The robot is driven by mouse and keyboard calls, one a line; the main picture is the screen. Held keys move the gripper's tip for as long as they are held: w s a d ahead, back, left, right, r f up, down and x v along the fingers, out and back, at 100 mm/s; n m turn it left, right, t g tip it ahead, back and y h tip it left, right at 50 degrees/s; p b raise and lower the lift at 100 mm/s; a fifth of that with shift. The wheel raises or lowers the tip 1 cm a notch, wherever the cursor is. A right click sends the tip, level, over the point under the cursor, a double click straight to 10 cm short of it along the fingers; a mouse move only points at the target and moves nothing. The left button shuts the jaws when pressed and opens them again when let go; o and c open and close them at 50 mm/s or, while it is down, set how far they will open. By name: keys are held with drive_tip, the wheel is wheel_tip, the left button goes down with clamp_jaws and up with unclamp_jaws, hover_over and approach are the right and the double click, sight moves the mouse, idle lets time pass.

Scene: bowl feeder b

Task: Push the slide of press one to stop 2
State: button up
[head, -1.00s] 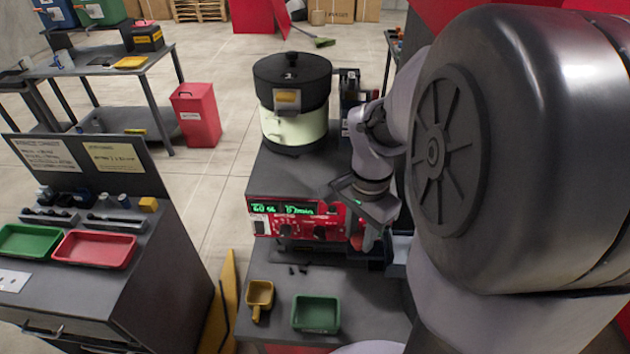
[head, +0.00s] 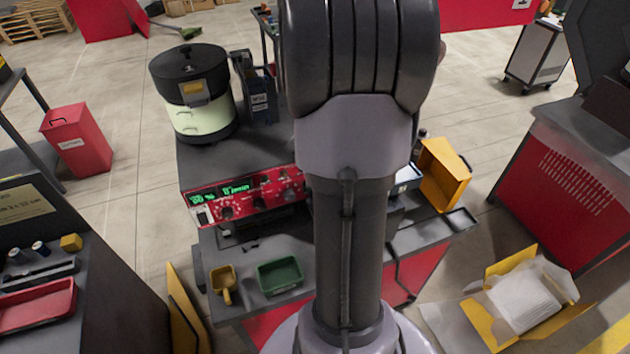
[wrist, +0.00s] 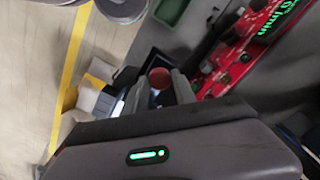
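In the wrist view my gripper (wrist: 160,90) has its two fingers apart. A round red-brown piece (wrist: 160,77) shows between the fingertips; I cannot tell whether they touch it or whether it belongs to a press. In the head view my arm stands upright through the middle and hides the gripper and part of the bench behind it. I cannot make out press one, its slide or its stops in either view.
The feeder bench (head: 250,160) carries a black-lidded cream bowl (head: 192,95), a red control box (head: 246,197) with green digits, a green tray (head: 280,275) and a yellow scoop (head: 223,284). A yellow bin (head: 443,174) stands right of my arm.

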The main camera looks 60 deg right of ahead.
drive_tip(key=o, duration=0.3)
drive_tip(key=shift+r, duration=0.1)
wheel_tip(320, 180, up, 3)
drive_tip(key=shift+r+p, duration=0.1)
drive_tip(key=shift+p, duration=0.45)
drive_tip(key=shift+s+a+r, duration=0.2)
drive_tip(key=shift+s+a, duration=0.2)
drive_tip(key=shift+a, duration=0.1)
drive_tip(key=s+a+r, duration=0.1)
drive_tip(key=s+a, duration=0.8)
drive_tip(key=a, duration=0.2)
drive_tip(key=shift+s+a, duration=0.2)
